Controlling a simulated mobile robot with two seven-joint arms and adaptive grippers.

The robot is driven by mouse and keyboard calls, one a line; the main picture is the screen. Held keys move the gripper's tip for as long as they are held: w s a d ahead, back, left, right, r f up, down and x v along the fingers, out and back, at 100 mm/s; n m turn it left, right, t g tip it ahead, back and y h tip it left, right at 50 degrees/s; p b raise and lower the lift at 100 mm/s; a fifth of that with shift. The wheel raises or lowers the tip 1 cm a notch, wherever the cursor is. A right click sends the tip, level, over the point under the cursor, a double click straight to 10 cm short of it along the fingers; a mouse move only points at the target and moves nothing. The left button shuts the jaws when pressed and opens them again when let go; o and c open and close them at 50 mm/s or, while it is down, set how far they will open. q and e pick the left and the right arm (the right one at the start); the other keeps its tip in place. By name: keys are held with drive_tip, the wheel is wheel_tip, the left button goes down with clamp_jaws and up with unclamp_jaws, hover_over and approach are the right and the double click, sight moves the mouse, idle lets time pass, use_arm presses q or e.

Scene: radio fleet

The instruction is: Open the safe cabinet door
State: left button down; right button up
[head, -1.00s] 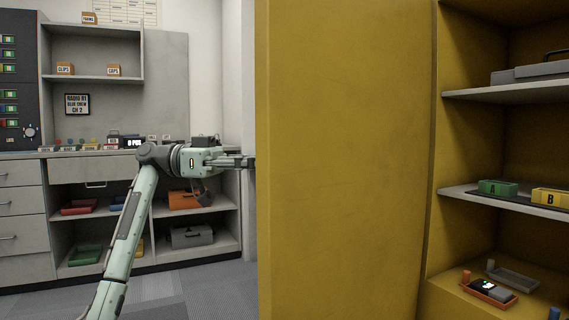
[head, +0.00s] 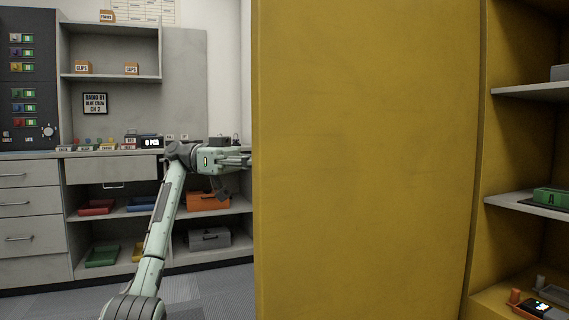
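The yellow safe cabinet door (head: 365,160) stands swung open and fills the middle of the head view, its inner or outer face toward me. The open cabinet interior with its shelves (head: 535,205) shows to the right of it. My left gripper (head: 247,160) is at the door's left edge, about mid-height. Its fingertips reach to or behind that edge, so I cannot tell whether they are open, shut or touching the door. The handle is not visible. My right gripper is not in view.
Inside the cabinet, a green box marked A (head: 551,197) sits on the middle shelf and a small device (head: 541,308) lies at the bottom. Behind my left arm is a grey workbench (head: 110,172) with drawers and coloured trays. Grey carpet (head: 215,290) is clear at lower left.

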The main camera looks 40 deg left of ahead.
use_arm(q)
drive_tip(key=shift+s+a, duration=0.1)
drive_tip(key=shift+a, duration=0.1)
drive_tip(key=c, duration=1.6)
unclamp_jaws()
drive_tip(key=shift+s+a, duration=0.15)
drive_tip(key=shift+o, duration=0.2)
